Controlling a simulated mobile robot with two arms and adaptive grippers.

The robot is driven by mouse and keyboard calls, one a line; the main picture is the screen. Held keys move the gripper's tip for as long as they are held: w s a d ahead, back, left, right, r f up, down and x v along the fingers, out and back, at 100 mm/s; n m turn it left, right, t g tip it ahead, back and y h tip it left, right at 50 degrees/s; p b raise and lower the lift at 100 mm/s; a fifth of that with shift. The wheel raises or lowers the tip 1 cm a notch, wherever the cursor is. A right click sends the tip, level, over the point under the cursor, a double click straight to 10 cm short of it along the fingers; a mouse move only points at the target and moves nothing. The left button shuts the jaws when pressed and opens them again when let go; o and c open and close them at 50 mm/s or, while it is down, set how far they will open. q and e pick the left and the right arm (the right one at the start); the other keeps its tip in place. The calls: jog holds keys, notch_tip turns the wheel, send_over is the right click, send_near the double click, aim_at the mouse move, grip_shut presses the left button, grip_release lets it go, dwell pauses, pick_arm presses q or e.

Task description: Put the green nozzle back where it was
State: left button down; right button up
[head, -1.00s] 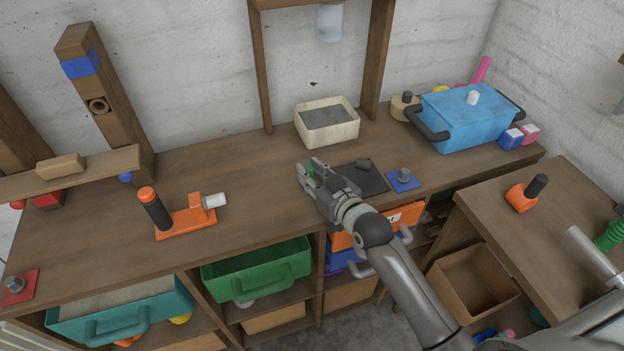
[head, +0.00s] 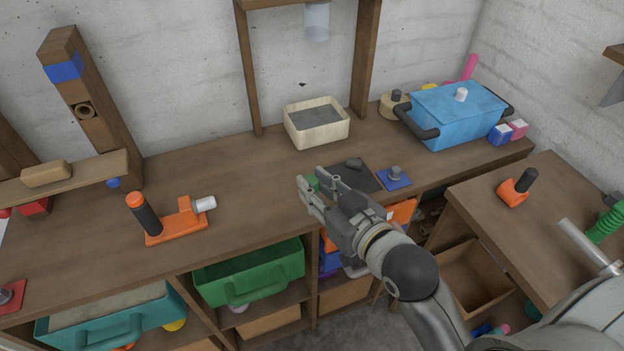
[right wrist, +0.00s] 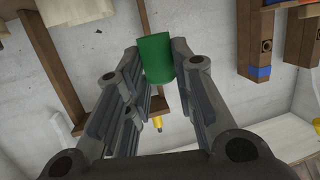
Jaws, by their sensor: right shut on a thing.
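The green nozzle (right wrist: 156,58) is a short green cylinder held between the fingertips of my right gripper (head: 313,184). In the right wrist view it stands out past the fingertips, with a finger on each side. In the head view only a small green part shows, mostly hidden by the fingers. The right gripper is above the front part of the long wooden bench (head: 250,190), left of the dark mat (head: 362,180). My left gripper is not in view.
A cream tray (head: 318,138) stands behind the gripper. A blue plate (head: 402,184) with a grey knob is right of the mat. An orange tool (head: 172,232) stands left, and a blue lidded box (head: 455,128) stands back right. The bench between the orange tool and gripper is clear.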

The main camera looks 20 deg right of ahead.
jog(key=w+b, duration=0.1)
jog(key=w+a+f+b, duration=0.1)
jog(key=shift+w+a+b, duration=0.2)
jog(key=shift+a+b, duration=0.05)
jog(key=shift+b, duration=0.15)
jog(key=w+d+f, duration=0.1)
jog(key=w+f, duration=0.1)
jog(key=w, duration=0.1)
jog(key=w+d+f, duration=0.1)
jog(key=w+f, duration=0.2)
jog(key=w, duration=0.1)
jog(key=w+d+f+p, duration=0.1)
jog(key=w+f, duration=0.2)
jog(key=shift+w, duration=0.35)
jog(key=shift+w+d+f, duration=0.1)
jog(key=shift+w+f, duration=0.05)
jog(key=shift+f, duration=0.1)
notch_tip(320, 180, down, 3)
jog(key=shift+w+p, duration=0.1)
jog(key=shift+p, duration=0.2)
jog(key=shift+f, duration=0.1)
